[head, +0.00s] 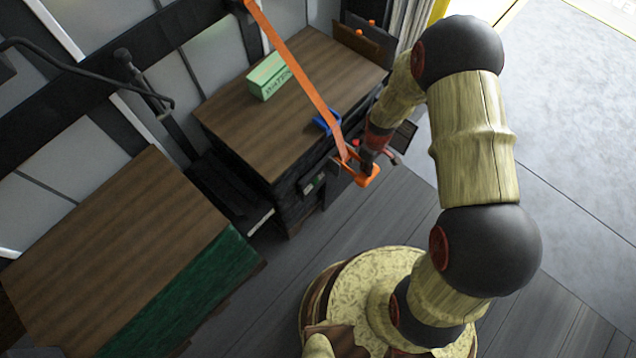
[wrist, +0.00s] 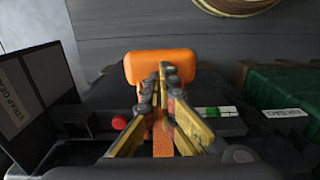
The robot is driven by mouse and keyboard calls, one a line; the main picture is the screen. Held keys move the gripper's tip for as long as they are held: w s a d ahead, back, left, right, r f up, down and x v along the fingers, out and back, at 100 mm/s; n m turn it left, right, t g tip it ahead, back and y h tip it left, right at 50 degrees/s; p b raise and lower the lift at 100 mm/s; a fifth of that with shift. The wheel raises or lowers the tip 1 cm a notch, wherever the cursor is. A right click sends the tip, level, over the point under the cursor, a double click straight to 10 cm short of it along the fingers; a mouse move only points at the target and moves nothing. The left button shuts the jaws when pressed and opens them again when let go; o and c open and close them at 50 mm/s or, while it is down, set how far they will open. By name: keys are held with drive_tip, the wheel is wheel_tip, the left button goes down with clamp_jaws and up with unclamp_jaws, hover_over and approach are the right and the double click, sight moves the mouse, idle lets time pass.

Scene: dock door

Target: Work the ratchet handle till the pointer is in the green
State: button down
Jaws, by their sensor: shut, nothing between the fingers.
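The orange ratchet handle (head: 369,175) is at the front of the dark stack, at the lower end of an orange strap (head: 295,72). In the wrist view the handle's wide grip (wrist: 160,60) lies just beyond my fingertips. My gripper (wrist: 165,72) is shut and empty, its tips at or very near the grip; I cannot tell if they touch. In the head view my gripper (head: 367,156) is partly hidden beside the handle. A small gauge with a green band (wrist: 216,112) sits right of the fingers. Its pointer is too small to make out.
A wood-topped stack (head: 250,135) carries a green box (head: 268,76) and a blue piece (head: 325,122). A red knob (wrist: 119,122) is left of the fingers. A second wood-topped stack (head: 110,250) stands lower left. Grey floor (head: 300,260) is open in front.

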drive_tip(key=shift+r+p, duration=1.7)
drive_tip(key=shift+r, duration=0.8)
drive_tip(key=shift+r, duration=0.1)
wheel_tip(320, 180, up, 5)
drive_tip(key=p, duration=0.3)
drive_tip(key=shift+p, duration=0.35)
